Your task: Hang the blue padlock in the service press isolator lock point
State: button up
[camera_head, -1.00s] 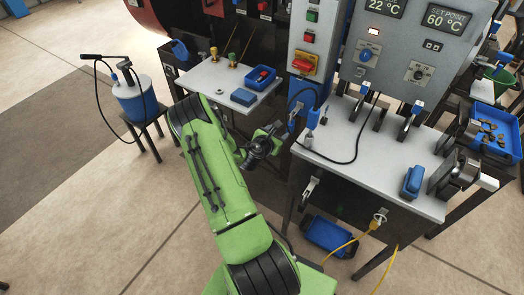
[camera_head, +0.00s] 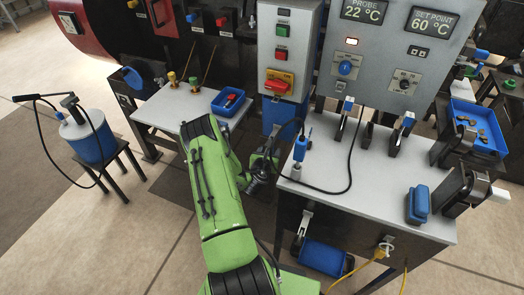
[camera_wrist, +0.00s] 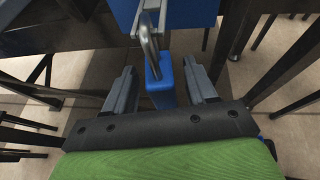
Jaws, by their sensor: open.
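The blue padlock (camera_wrist: 160,84) with its metal shackle (camera_wrist: 150,42) shows in the wrist view. Its body is between the two fingers of my gripper (camera_wrist: 162,86). The fingers are open, with a gap on each side of the padlock. The shackle points up toward a grey metal piece in front of a blue surface; I cannot tell whether it passes through it. In the head view my gripper (camera_head: 262,170) is low, below the red and yellow isolator switch (camera_head: 278,84) on the grey control box. The padlock cannot be made out there.
A blue box (camera_head: 284,116) hangs below the control box. A grey bench (camera_head: 385,180) with clamps and a cable stands to the right. A small table (camera_head: 180,105) with a blue tray (camera_head: 228,101) is behind my arm. A pump on a stool (camera_head: 88,138) stands left.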

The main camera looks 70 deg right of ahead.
jog(key=shift+d, duration=0.15)
jog(key=shift+s, duration=0.1)
jog(key=shift+c, duration=0.3)
grip_shut()
jog(key=shift+r, duration=0.1)
